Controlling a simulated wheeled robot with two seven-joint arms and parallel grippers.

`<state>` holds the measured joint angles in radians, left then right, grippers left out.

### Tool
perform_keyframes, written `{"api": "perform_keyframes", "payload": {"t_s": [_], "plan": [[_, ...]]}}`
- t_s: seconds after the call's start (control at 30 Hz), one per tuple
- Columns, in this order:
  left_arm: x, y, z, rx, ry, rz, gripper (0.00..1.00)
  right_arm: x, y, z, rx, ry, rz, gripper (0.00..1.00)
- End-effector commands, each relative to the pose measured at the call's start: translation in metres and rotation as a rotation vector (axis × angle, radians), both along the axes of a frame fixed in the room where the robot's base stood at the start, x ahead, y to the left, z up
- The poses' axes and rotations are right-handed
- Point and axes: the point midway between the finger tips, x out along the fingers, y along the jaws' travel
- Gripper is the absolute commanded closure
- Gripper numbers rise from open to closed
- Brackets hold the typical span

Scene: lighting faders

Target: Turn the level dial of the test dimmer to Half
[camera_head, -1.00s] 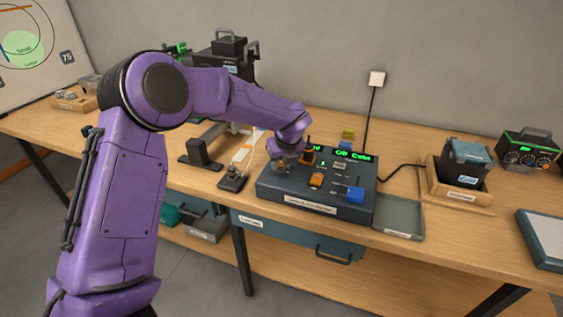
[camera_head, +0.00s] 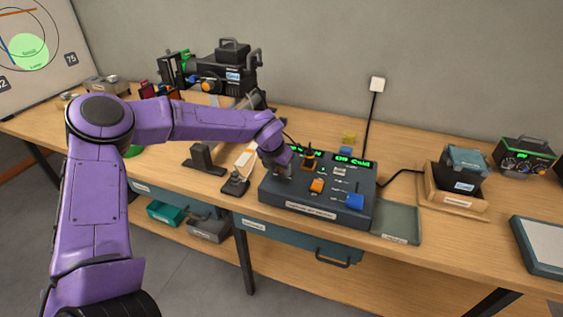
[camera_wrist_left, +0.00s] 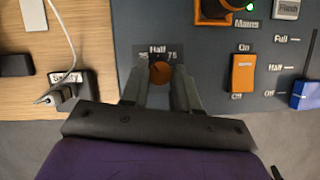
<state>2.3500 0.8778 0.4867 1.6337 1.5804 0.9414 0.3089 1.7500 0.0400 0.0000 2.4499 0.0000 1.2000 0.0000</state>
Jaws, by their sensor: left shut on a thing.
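The test dimmer (camera_head: 340,216) is a dark grey console at the front middle of the bench. Its level dial (camera_wrist_left: 160,72) shows in the left wrist view as a round orange-brown knob just below the printed mark Half, with 25 on its left and 75 on its right. I cannot make out which mark its pointer faces. My left gripper (camera_head: 281,174) reaches down over the console's left part and hides the dial in the head view. In the wrist view my left gripper (camera_wrist_left: 160,88) has its fingers closed on either side of the dial. My right gripper is not in view.
The console also carries an orange rocker switch (camera_wrist_left: 243,74) marked On and Off, a blue slider (camera_head: 354,198) and a green-lit display (camera_head: 354,162). A small black plug block (camera_head: 235,184) stands left of it. An empty grey tray (camera_head: 397,222) lies to its right.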

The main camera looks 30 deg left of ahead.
Motion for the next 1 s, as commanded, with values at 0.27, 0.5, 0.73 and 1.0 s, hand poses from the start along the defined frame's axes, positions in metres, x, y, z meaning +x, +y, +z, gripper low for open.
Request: {"api": "perform_keyframes", "payload": {"t_s": [0.27, 0.5, 0.73, 1.0], "plan": [[0.0, 0.003, 0.002, -0.002, 0.002, -0.246, 1.0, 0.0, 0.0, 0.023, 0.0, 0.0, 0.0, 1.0], [0.001, 0.004, 0.0, 0.0, 0.001, -0.422, 1.0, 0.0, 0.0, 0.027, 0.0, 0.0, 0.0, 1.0], [0.001, 0.004, -0.001, 0.001, 0.001, -0.534, 1.0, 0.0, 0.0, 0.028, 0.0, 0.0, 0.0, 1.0], [0.001, 0.004, -0.001, 0.002, 0.001, -0.587, 1.0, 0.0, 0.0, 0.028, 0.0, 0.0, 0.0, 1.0]]}}
